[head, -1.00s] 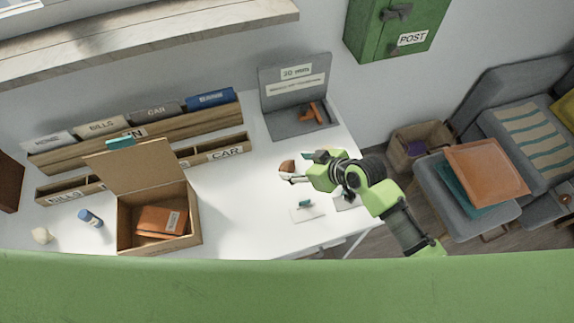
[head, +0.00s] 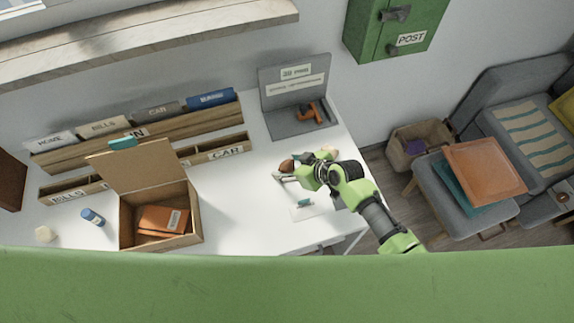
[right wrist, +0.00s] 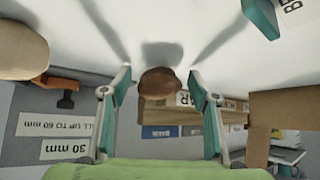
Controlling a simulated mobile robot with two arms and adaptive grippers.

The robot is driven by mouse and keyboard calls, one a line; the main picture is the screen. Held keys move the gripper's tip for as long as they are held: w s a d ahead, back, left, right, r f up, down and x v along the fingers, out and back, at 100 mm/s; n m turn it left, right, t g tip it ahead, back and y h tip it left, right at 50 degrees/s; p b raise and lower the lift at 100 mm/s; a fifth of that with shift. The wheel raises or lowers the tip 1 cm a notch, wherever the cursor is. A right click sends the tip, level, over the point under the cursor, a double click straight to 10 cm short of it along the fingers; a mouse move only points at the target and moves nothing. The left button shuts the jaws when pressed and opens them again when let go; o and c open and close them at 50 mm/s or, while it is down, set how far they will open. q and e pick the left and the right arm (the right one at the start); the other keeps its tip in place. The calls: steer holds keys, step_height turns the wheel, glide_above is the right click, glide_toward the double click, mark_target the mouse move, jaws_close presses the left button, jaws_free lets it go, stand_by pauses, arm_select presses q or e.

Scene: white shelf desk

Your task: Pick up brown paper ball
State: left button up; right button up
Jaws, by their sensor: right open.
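The brown paper ball (head: 286,166) is on the white desk, to the right of the open cardboard box. My right gripper (head: 281,176) is right at the ball and open. In the right wrist view the brown ball (right wrist: 160,83) shows between the two spread fingers of my right gripper (right wrist: 160,76), with gaps on both sides. I cannot tell how far ahead of the fingertips it is. My left gripper is not in view.
The cardboard box (head: 126,226) holds orange items. A teal-topped stamp (head: 304,202) lies on a card just below the gripper. A grey stand (head: 285,118) with an orange tool stands behind. A wooden file rack (head: 190,128) runs along the wall.

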steer(key=c, duration=0.9)
steer(key=shift+r, duration=0.1)
